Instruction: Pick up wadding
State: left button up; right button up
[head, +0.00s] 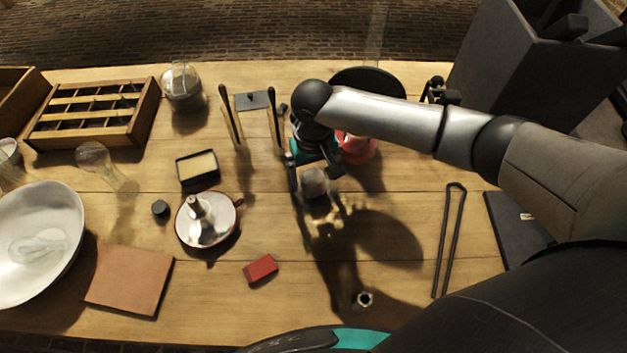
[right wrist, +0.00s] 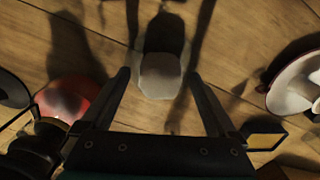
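A pale grey, rounded block that looks like the wadding (head: 314,183) is on the wooden table near its middle. In the right wrist view the wadding (right wrist: 160,76) lies between my fingertips, with a small gap on each side. My right gripper (head: 316,177) points down over it with its fingers apart. I cannot tell how far the fingertips are above the table. My left gripper is not in the head view.
A red-based item (head: 358,148) stands close behind the right gripper. A white candle dish (head: 213,232) and dark upright rods (head: 275,118) are to the left. A red block (head: 260,269) and a small metal ring (head: 363,300) are nearer. Tongs (head: 449,240) lie right.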

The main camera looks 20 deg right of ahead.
aim_at(314, 175)
jog(key=c, duration=1.3)
jog(key=shift+r, duration=0.15)
jog(key=shift+c, duration=0.2)
notch_tip(314, 175, up, 20)
jog(key=p, duration=0.5)
